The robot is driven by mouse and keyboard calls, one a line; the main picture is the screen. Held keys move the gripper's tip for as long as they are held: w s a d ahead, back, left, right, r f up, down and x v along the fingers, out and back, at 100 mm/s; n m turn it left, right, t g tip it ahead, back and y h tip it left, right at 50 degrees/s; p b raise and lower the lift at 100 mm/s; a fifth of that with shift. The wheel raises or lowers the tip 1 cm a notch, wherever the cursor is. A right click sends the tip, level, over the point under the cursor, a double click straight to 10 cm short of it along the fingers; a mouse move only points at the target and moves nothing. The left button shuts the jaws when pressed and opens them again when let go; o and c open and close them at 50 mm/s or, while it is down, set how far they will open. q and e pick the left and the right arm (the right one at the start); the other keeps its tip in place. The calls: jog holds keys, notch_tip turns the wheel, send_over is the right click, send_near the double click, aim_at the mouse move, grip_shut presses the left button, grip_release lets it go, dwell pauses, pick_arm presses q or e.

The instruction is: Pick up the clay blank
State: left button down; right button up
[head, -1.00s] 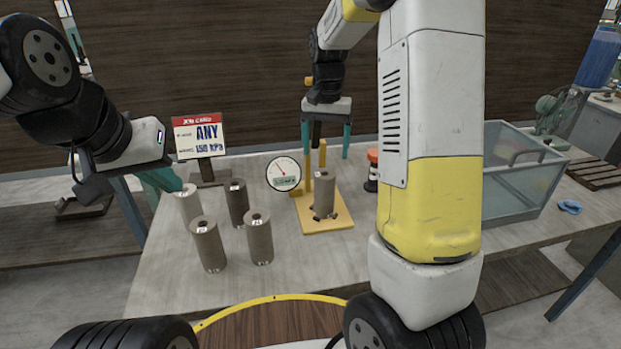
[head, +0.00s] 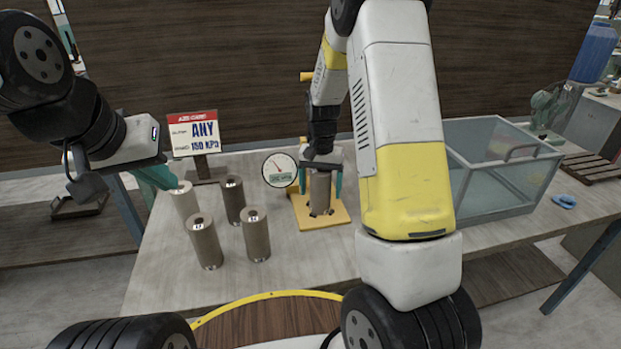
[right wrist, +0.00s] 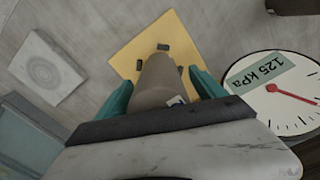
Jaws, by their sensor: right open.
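A grey-brown clay blank (head: 320,193) stands upright on the yellow plate (head: 336,218). In the right wrist view the blank (right wrist: 157,82) lies between the two teal fingers of my right gripper (right wrist: 163,88). This gripper is open, with one finger on each side of the blank; contact is not clear. Several similar cylinders stand on the table to the left: a front-left one (head: 205,243), a front-right one (head: 255,236), a back one (head: 233,203) and a pale one (head: 184,203). My left gripper (head: 158,176) is beside the pale one; its opening is unclear.
A round gauge (head: 279,169) stands left of the plate, reading 125 kPa in the right wrist view (right wrist: 262,72). A card (head: 194,133) reads ANY, 150 kPa. A clear bin (head: 490,185) stands right. The table's front is free.

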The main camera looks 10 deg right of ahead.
jog(key=shift+f, duration=0.2)
grip_shut()
jog(key=shift+r, duration=0.15)
dwell(0.3)
